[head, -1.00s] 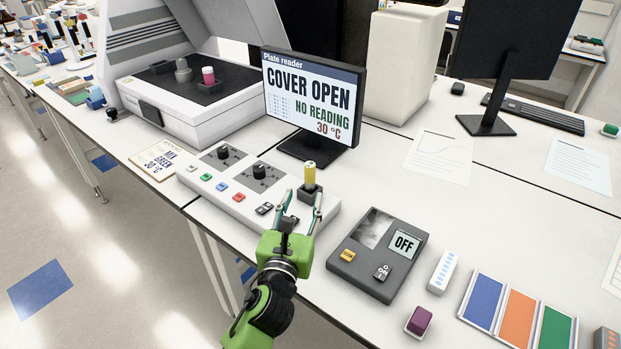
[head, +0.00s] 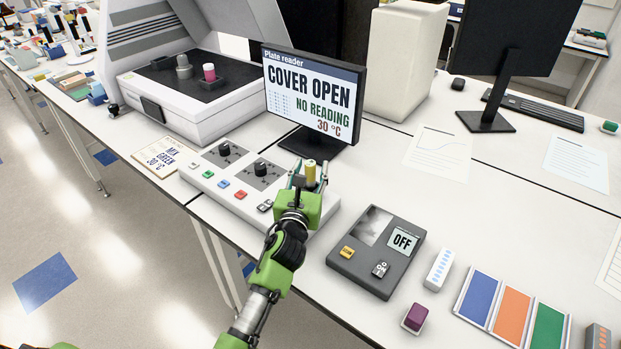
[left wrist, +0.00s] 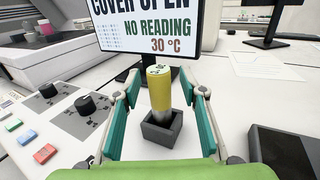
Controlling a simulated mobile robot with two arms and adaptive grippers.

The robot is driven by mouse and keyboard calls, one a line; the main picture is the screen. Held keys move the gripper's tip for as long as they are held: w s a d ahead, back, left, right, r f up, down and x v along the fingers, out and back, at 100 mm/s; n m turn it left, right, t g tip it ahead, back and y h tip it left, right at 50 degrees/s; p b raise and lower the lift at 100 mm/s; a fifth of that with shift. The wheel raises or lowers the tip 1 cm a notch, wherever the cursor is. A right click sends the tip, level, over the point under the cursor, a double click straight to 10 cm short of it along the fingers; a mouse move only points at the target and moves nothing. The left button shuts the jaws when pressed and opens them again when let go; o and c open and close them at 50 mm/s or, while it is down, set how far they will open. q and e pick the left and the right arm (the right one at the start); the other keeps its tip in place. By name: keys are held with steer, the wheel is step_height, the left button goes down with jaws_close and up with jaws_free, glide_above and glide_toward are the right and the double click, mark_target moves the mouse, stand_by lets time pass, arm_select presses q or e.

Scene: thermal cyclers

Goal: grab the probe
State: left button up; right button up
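The probe (head: 310,172) is a small upright cylinder with a yellow upper part and a grey lower part. In the left wrist view the probe (left wrist: 160,90) stands in a dark square holder (left wrist: 162,131) at the end of the white control panel. My left gripper (head: 307,176) is at the probe. In the left wrist view the left gripper (left wrist: 161,110) is open, one teal-padded finger on each side of the probe, with gaps on both sides. The holder's far side is hidden in the head view. My right gripper is not in view.
The plate reader monitor (head: 313,95) stands just behind the probe. The control panel (head: 235,182) with knobs and coloured buttons lies to the left. A dark grey device (head: 375,252) reading OFF sits to the right. Bench space beyond it holds papers.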

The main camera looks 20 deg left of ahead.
arm_select(q)
steer(key=shift+s, duration=0.1)
jaws_close()
